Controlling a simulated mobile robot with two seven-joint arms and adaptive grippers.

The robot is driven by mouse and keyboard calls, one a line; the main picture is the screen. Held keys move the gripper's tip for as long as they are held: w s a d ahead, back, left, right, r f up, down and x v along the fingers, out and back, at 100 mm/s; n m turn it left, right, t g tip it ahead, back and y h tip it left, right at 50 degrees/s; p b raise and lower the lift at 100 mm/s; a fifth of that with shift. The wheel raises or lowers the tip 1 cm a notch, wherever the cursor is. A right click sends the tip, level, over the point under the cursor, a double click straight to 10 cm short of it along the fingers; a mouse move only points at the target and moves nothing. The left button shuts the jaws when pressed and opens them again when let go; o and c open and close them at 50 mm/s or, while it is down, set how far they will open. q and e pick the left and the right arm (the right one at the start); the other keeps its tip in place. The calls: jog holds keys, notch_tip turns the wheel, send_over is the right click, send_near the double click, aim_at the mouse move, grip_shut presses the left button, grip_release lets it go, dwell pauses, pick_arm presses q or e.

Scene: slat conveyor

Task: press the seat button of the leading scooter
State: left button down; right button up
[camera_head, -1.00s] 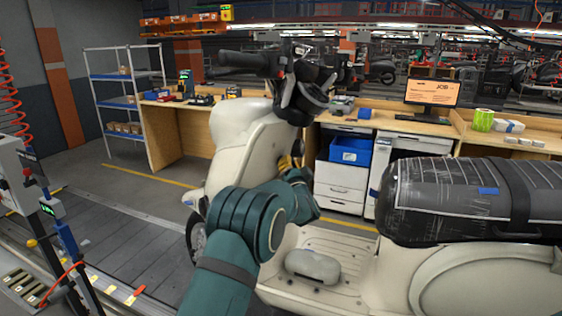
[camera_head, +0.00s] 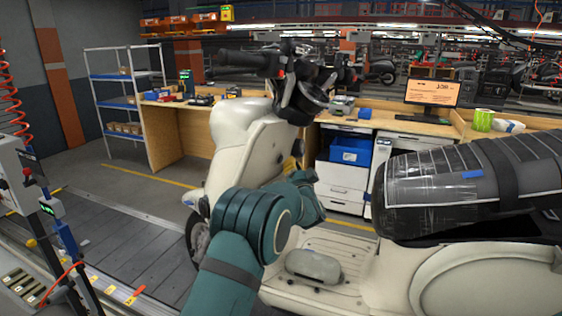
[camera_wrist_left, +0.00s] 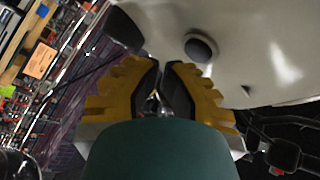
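The cream scooter fills the middle and right of the head view, with its leg shield (camera_head: 245,165) upright at centre. Its black seat (camera_head: 440,185), partly wrapped in clear film with a blue tape piece, is tilted up, with a dark gap beneath. In the left wrist view, a round dark button (camera_wrist_left: 200,48) sits on the cream panel (camera_wrist_left: 260,60). My left gripper (camera_wrist_left: 161,64) has yellow fingers with tips nearly together, just beside the button; contact cannot be told. It shows partly in the head view (camera_head: 290,166), behind my arm. My right gripper is not visible.
The scooter's footboard (camera_head: 345,248) carries a grey lump-shaped part (camera_head: 313,265). Black handlebars (camera_head: 300,90) rise above the leg shield. A workbench with a monitor (camera_head: 432,93) and blue bin (camera_head: 351,150) stands behind. The slat conveyor (camera_head: 130,240) is bare at left.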

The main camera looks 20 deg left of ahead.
pick_arm(q)
jog(key=d, duration=0.3)
jog(key=s+d+f, duration=0.1)
jog(key=d, duration=0.1)
dwell(0.6)
